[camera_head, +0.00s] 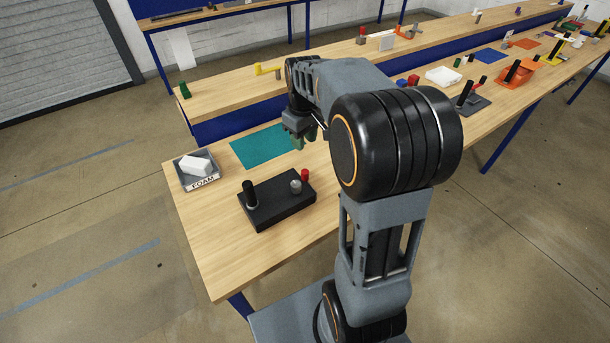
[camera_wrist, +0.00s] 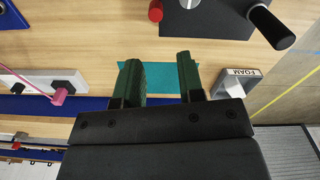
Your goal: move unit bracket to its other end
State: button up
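No part is labelled as the unit bracket, and I cannot tell which one it is. A black base plate (camera_head: 276,208) lies near the front of the bench, with a black upright handle (camera_head: 250,194), a grey knob (camera_head: 295,187) and a red cylinder (camera_head: 305,175) on or beside it. The plate also shows at the top of the wrist view (camera_wrist: 215,20). My gripper (camera_head: 306,140) is above the bench beside the teal mat (camera_head: 258,149). In the wrist view, its dark green fingers (camera_wrist: 161,76) are apart, with only bench and mat visible between them.
A grey FOAM tray (camera_head: 202,182) holding a white block (camera_head: 195,166) stands at the bench's left end. A raised back shelf carries a green cylinder (camera_head: 185,90) and a yellow bar (camera_head: 265,69). My arm hides part of the bench.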

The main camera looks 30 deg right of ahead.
aim_at(305, 171)
jog(key=f, duration=1.4)
jog(key=shift+w+d+f, duration=0.3)
jog(key=shift+d, duration=0.1)
jog(key=shift+c, duration=0.3)
grip_shut()
